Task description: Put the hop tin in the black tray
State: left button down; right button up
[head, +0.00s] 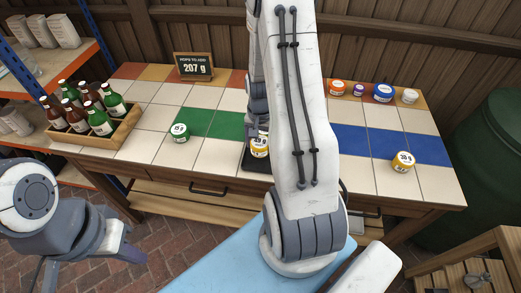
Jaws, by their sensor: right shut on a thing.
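A yellow hop tin (260,149) with a white label is at the table's middle, partly hidden by my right arm. My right gripper (258,129) is above it and shut on it. Under the tin is the black tray (252,164), mostly hidden behind my arm; I cannot tell whether the tin touches it. A green-banded tin (179,132) stands to the left, and another yellow tin (402,161) to the right, both upright on the tiles. My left gripper (122,250) is low at the left, off the table; its jaws are not clear.
A wooden crate of bottles (98,130) stands on the table's left. Several tins, including a blue one (383,93), line the back right. A sign (193,66) reading "207 g" stands at the back. Tiles between the tins are clear.

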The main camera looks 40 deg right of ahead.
aim_at(260, 141)
jog(key=shift+f, duration=1.95)
jog(key=shift+f, duration=0.15)
jog(key=o, duration=1.1)
notch_tip(260, 141, up, 12)
jog(key=shift+r, duration=0.2)
